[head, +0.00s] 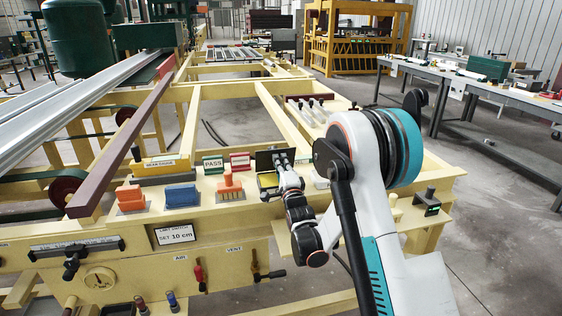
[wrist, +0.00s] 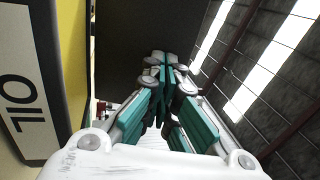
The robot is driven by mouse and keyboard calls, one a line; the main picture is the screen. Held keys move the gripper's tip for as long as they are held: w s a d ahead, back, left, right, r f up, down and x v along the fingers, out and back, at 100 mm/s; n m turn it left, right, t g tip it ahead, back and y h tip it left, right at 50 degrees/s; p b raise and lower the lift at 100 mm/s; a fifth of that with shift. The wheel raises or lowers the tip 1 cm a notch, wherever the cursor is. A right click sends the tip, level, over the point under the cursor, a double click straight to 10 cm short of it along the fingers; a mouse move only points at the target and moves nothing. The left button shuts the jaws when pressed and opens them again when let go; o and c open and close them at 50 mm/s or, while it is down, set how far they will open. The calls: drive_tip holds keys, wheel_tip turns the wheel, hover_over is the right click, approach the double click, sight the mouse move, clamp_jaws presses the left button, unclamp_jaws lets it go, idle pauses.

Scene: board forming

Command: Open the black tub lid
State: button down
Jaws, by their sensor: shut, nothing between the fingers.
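The black tub lid (head: 263,161) shows as a dark panel raised at a steep tilt above a small yellow tub (head: 268,181) on the bench's front ledge. My gripper (head: 281,161) is in front of the lid and over the tub, hiding part of both. In the wrist view, my gripper (wrist: 162,75) has its teal-padded fingers together and empty. A dark surface (wrist: 130,30), seemingly the lid, fills the area beyond the fingertips; I cannot tell whether they touch it. A yellow wall with a white label (wrist: 22,118) stands close on the left.
A green PASS sign (head: 213,165) and a red block (head: 240,161) stand left of the tub. A dark stamp-like item (head: 427,201) is at the right corner. Long rails lie at the left.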

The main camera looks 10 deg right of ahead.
sight(279, 153)
drive_tip(key=shift+w+r+g+p, duration=0.15)
drive_tip(key=shift+r+g+p, duration=0.25)
drive_tip(key=shift+r+p, duration=0.15)
drive_tip(key=shift+w+d+r+g+p, duration=0.15)
drive_tip(key=shift+w+r+g+p, duration=0.1)
drive_tip(key=shift+g+p, duration=0.85)
drive_tip(key=shift+w+r+g+p, duration=0.1)
drive_tip(key=shift+w+g+p, duration=0.2)
drive_tip(key=shift+g+p, duration=0.5)
drive_tip(key=shift+w, duration=0.95)
drive_tip(key=shift+s, duration=0.1)
